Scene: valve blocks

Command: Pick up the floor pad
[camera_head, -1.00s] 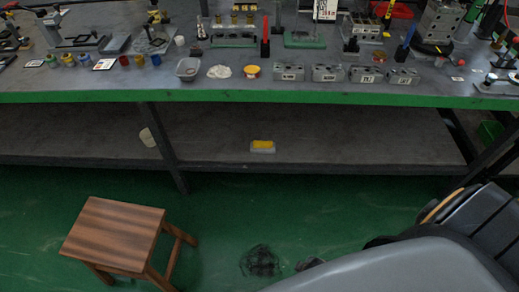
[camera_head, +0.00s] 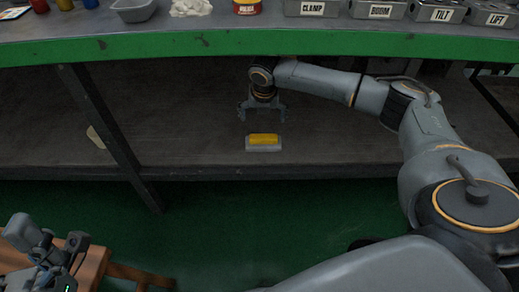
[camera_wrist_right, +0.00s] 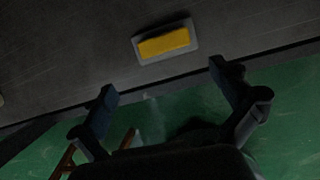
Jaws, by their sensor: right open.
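The floor pad appears to be the small yellow-topped block with a grey base (camera_head: 263,142), lying near the front edge of the lower shelf (camera_head: 190,130). It also shows in the right wrist view (camera_wrist_right: 165,41), beyond the fingertips and slightly tilted in the picture. My right gripper (camera_head: 262,116) is open and empty, pointing down, with its fingers above and just behind the pad in the head view. In the wrist view the right gripper (camera_wrist_right: 163,80) has its fingers wide apart and not touching the pad. My left gripper (camera_head: 48,250) is at the lower left; its jaw opening is unclear.
The green-edged tabletop (camera_head: 200,43) overhangs the shelf, with labelled valve blocks (camera_head: 380,10) above. A dark table leg (camera_head: 105,130) stands left of the pad. A wooden stool (camera_head: 95,265) is partly hidden by my left gripper. The shelf around the pad is clear.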

